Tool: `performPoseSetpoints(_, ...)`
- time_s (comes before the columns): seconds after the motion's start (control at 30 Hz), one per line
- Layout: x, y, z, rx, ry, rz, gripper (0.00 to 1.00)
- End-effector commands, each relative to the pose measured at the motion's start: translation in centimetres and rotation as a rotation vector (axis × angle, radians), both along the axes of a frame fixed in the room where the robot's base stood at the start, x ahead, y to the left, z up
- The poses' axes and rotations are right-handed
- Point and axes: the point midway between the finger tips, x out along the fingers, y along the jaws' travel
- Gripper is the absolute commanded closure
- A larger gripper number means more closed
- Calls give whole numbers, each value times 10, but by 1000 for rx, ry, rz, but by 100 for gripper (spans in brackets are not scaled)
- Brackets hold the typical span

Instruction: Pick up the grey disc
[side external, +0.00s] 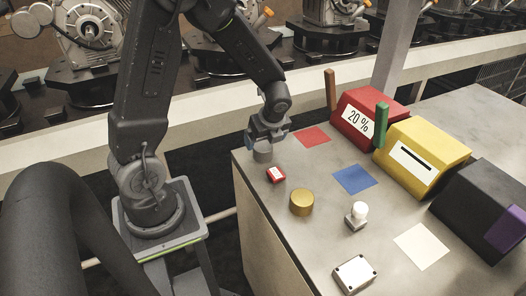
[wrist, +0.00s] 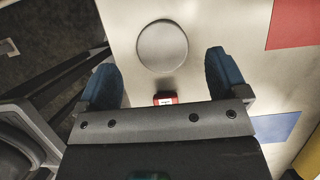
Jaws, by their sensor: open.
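The grey disc (side external: 263,154) stands on the table near its back left corner, right under my gripper (side external: 267,135). In the wrist view the disc (wrist: 162,46) is a round grey top, ahead of the space between the two blue fingertips of my gripper (wrist: 163,74). The fingers are apart with nothing between them. The disc looks separate from both fingers in the wrist view. In the side view the gripper covers part of the disc's top, so the exact height gap is hard to tell.
A gold cylinder (side external: 301,202), a white-topped piece (side external: 357,215) and red, yellow and black bins (side external: 425,155) stand farther right. Table edge is left.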

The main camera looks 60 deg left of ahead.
Motion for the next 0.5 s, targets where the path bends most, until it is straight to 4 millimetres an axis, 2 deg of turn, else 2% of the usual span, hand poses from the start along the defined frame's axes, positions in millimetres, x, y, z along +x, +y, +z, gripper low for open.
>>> performPoseSetpoints(0.17,0,3,-12,-2,1,2,8)
performPoseSetpoints(0.33,2,9,-38,-3,4,1,8)
performPoseSetpoints(0.5,2,16,-52,-2,0,1,8)
